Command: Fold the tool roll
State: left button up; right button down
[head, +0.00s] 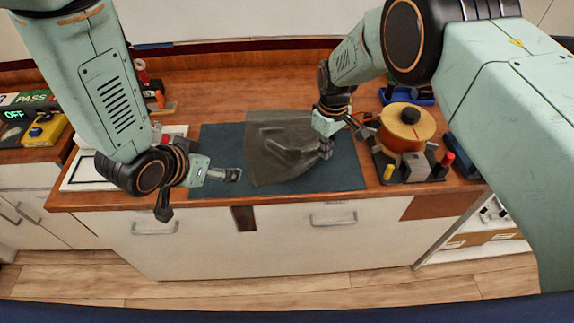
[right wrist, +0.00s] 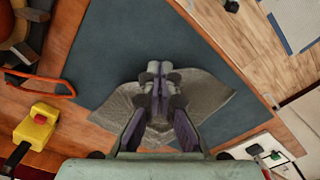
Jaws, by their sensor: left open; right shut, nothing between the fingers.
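The tool roll (head: 275,147) is a dark grey-brown cloth lying on a dark blue mat (head: 345,172). It looks rumpled, with raised creases near its right part. In the right wrist view the cloth (right wrist: 205,98) spreads to both sides under the fingers. My right gripper (head: 326,150) is over the right part of the cloth, with its fingers shut and nothing between them; it also shows in the right wrist view (right wrist: 158,72). I cannot tell whether its tips touch the cloth. My left gripper (head: 238,175) is open and empty, over the mat just left of the cloth.
A round orange-and-wood spool (head: 402,125) stands right of the mat, with a yellow and a red-topped piece near it. A white tray (head: 80,173) lies left of the mat. The counter's front edge is close to the mat. The wood behind the mat is mostly clear.

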jog(key=c, duration=2)
grip_release()
jog(key=shift+c, duration=0.2)
jog(key=o, duration=0.5)
jog(key=o, duration=0.6)
jog(key=shift+o, duration=0.4)
jog(key=o, duration=0.7)
jog(key=shift+c, duration=0.2)
jog(key=shift+r, duration=2.75)
